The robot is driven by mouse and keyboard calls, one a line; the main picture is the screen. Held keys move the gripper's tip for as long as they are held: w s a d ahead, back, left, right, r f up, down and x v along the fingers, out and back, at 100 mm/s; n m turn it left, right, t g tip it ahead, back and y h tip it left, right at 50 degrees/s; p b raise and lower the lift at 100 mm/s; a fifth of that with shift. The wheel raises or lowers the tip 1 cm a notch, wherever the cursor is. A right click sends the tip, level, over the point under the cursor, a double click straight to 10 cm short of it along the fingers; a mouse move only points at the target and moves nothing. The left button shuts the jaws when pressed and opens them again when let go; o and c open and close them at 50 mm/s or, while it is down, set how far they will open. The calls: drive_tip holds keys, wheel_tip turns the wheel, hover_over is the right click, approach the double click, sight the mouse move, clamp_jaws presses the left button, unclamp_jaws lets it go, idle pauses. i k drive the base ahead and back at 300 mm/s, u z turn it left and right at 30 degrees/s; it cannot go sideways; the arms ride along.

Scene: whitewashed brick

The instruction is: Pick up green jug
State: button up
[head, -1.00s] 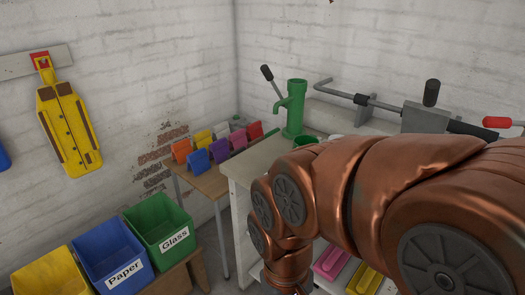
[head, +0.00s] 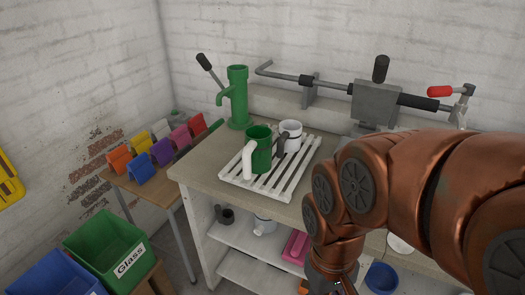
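The green jug (head: 258,148) stands upright on a white slatted rack (head: 234,178) on top of the workbench. It has a pale handle on its left side, toward me. A white mug with a dark handle (head: 291,134) stands right behind it to the right, partly overlapped by it. My copper arm covers the right part of the view. My gripper (head: 338,289) is only partly visible at the bottom edge, well below and to the right of the jug. Its fingers are cut off, so its opening does not show.
A green hand pump (head: 238,100) stands behind the rack, left of a grey metal machine (head: 374,103) with levers. Shelves under the bench (head: 203,172) hold cups and a pink item. A small table (head: 130,185) with coloured items and sorting bins (head: 106,244) stand left.

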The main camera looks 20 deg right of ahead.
sight(257, 153)
drive_tip(key=k, duration=0.5)
drive_tip(key=u, duration=1.7)
drive_tip(key=i, duration=0.9)
drive_tip(key=z, duration=1.75)
drive_tip(key=i, duration=0.5)
